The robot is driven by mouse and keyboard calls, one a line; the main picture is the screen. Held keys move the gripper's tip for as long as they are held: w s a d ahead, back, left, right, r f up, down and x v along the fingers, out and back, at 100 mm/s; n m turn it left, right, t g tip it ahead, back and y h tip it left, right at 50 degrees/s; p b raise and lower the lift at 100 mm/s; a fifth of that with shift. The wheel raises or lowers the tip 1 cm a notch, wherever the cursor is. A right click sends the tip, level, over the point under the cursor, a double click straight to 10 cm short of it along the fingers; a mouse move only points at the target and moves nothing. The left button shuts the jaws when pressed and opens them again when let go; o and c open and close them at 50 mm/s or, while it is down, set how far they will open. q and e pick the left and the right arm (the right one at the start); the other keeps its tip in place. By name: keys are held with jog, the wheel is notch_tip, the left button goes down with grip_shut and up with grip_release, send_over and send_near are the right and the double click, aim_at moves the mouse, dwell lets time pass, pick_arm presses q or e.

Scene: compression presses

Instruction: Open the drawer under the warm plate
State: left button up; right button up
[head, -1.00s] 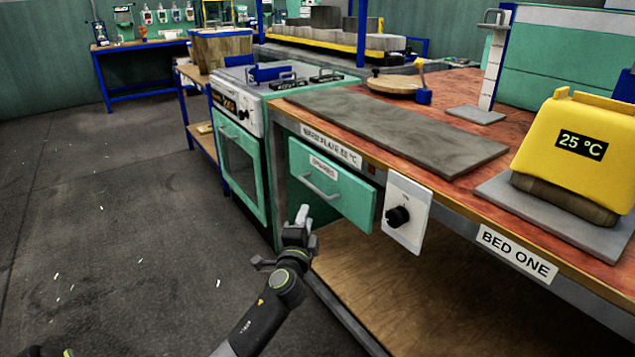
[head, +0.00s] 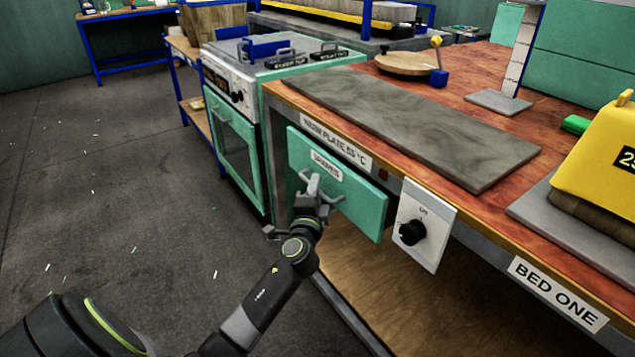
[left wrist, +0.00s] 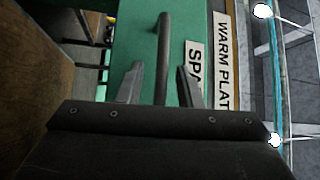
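The warm plate (head: 425,125) is a long grey slab on the reddish bench top. Under it, below the label "WARM PLATE 55 °C" (head: 335,141), is the drawer (head: 362,207) with a green front and a small label. Its grey bar handle (left wrist: 163,50) stands between the two fingers of my left gripper (left wrist: 160,86) in the left wrist view. The fingers are apart, with gaps on both sides of the bar. In the head view my left gripper (head: 316,190) is at the drawer front and hides part of the handle. My right gripper is not in view.
A white knob panel (head: 427,222) hangs right of the drawer. A green oven (head: 232,150) stands to the left. A wooden lower shelf (head: 400,300) lies below. A yellow block (head: 600,155) sits on the bench.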

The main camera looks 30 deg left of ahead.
pick_arm(q)
jog(key=shift+c, duration=0.4)
grip_shut()
